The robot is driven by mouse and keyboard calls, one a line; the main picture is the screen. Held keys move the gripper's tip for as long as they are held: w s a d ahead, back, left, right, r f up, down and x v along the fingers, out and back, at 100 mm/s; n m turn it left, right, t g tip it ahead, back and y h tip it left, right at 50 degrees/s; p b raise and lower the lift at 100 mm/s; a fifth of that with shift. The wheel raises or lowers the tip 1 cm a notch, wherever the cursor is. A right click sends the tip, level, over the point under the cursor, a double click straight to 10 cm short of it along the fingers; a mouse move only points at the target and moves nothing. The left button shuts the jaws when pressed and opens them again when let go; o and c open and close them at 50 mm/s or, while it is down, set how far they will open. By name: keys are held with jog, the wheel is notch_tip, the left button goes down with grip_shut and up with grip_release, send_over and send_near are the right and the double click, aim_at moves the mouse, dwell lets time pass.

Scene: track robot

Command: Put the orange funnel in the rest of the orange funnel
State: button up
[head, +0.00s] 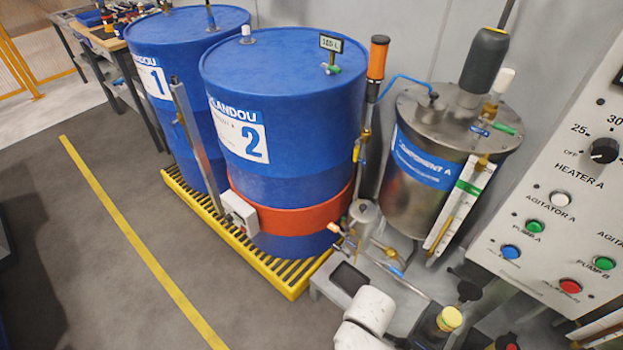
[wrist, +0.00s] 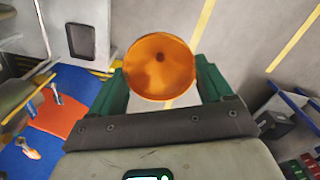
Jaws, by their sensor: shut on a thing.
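In the wrist view the orange funnel (wrist: 160,67) is held between the two green fingers of my gripper (wrist: 161,80), which is shut on it. I look into its round, wide mouth, with a small dark hole near the middle. The floor and a yellow line show behind it. In the head view neither the funnel nor my gripper's fingers can be made out; only a white part of my arm shows at the bottom. I cannot make out the funnel's rest in either view.
Two blue drums (head: 283,110) stand on a yellow grated pallet (head: 190,203). A steel tank (head: 405,190) with fittings stands right of them, and a control panel (head: 560,200) is at the far right. A workbench (head: 100,40) is at the back left. Grey floor (head: 90,260) is open at left.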

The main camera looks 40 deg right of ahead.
jog(key=w+a+r+m, duration=0.3)
jog(key=w+r, duration=0.2)
jog(key=w, duration=0.4)
jog(key=w+a+r+m, duration=0.2)
jog(key=w+r, duration=0.3)
jog(key=w, duration=0.5)
jog(key=shift+a+m, duration=0.4)
jog(key=shift+a, duration=0.3)
